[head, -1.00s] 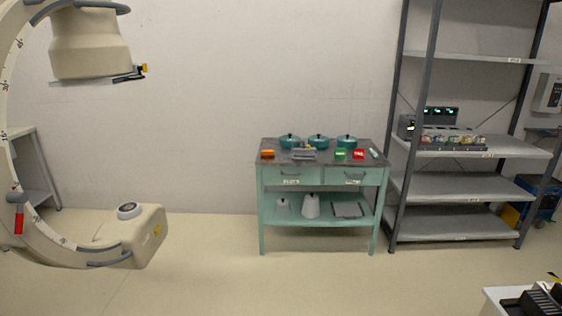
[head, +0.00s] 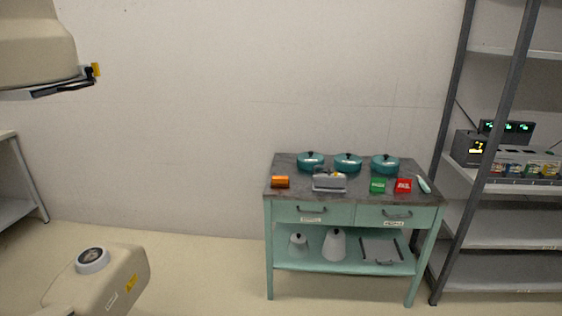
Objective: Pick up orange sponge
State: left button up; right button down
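The orange sponge (head: 280,182) is a small orange block on the grey top of the teal cart (head: 268,235). It lies near the front left corner of that top, to the left of a metal tray-like item (head: 329,183). Nothing hides it. Neither of my grippers shows in the head view, and the cart is some distance ahead of me.
Several teal lidded pots (head: 311,162) line the cart's back edge. Green (head: 378,185) and red (head: 403,185) items lie at its right front. A metal shelf rack (head: 490,214) stands close on the right. Floor before the cart looks clear.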

aim_at(276, 181)
jog(key=i+l+u, duration=0.1)
jog(key=i+u, duration=0.35)
jog(key=i, duration=1.15)
